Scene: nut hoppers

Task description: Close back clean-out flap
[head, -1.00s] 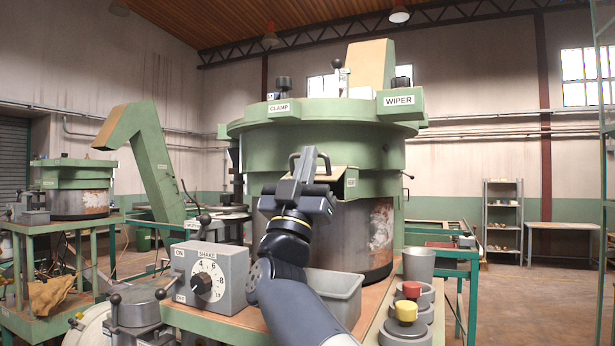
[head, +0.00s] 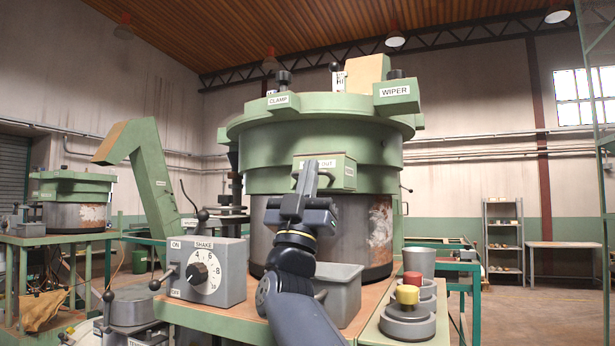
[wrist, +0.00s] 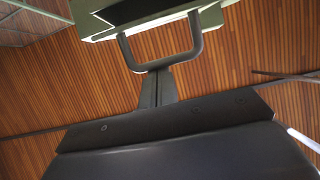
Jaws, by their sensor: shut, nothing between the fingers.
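The clean-out flap (head: 343,170) is a small green panel on the front of the big green bowl machine, with a white label partly hidden by my gripper. It looks upright, close to the housing; I cannot tell whether it sits fully flush. My gripper (head: 309,166) is shut and empty, pointing up in front of the flap's left part. In the wrist view the flap's dark U-shaped handle (wrist: 160,65) stands just past my closed fingertips (wrist: 156,80), apart from or touching them, I cannot tell. The flap's green edge (wrist: 190,8) shows above it.
A SHAKE dial box (head: 207,271) stands left of my arm. A grey bin (head: 340,290) sits behind my forearm. Red and yellow knobs (head: 407,294) and a metal cup (head: 421,262) stand at the right. The CLAMP (head: 283,101) and WIPER (head: 396,94) blocks jut out above.

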